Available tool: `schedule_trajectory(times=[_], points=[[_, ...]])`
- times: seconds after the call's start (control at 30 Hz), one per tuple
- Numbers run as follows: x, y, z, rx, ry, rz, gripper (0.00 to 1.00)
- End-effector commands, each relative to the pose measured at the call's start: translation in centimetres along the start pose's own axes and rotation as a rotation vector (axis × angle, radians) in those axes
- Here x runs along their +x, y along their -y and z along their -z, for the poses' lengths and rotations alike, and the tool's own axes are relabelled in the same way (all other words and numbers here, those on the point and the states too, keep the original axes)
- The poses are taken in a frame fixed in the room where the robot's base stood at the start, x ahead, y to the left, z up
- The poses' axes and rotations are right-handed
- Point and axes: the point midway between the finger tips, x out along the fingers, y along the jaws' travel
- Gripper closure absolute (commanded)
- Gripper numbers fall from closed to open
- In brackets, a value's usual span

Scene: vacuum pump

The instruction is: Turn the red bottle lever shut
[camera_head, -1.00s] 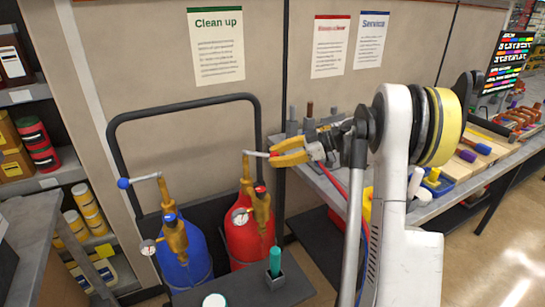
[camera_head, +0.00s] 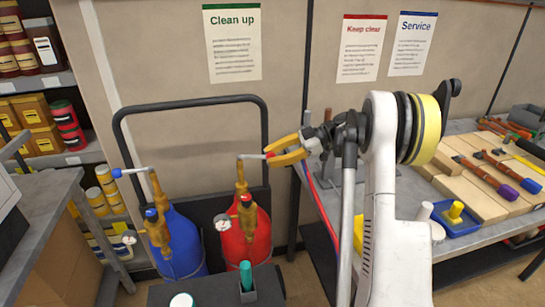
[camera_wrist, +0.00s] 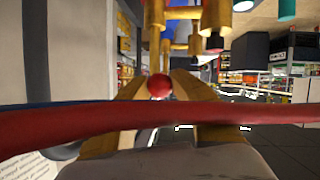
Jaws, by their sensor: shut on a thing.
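The red bottle (camera_head: 240,240) stands upright on the cart with a brass valve on top. Its silver lever (camera_head: 251,156) points right from the valve, about level. My gripper (camera_head: 272,154), with yellow fingers, is at the lever's outer end and shut on it. The lever's red ball knob (camera_wrist: 159,87) shows between the fingers in the wrist view, upside down. The knob is mostly hidden by the fingers in the head view.
The blue bottle (camera_head: 180,243) stands to the left, its lever with a blue knob (camera_head: 117,173) pointing left. The black cart handle (camera_head: 190,101) arches behind. A workbench (camera_head: 465,195) with tools is at right. A red hose (camera_wrist: 240,112) crosses the wrist view.

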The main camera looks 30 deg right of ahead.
Motion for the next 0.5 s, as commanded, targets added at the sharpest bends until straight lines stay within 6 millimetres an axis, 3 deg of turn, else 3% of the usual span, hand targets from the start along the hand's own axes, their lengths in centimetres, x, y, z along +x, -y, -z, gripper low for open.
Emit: schedule_trajectory(times=[0.3, 0.33, 0.37, 0.4, 0.5], points=[[0.00, -0.06, 0.12, -0.001, -0.002, -0.001, 1.00], [0.00, -0.06, 0.12, -0.001, -0.002, -0.001, 0.66], [0.00, -0.05, 0.12, -0.001, -0.002, -0.001, 0.56], [0.00, -0.05, 0.11, -0.001, -0.002, -0.001, 0.49], [0.01, -0.03, 0.08, -0.001, -0.001, -0.001, 0.49]])
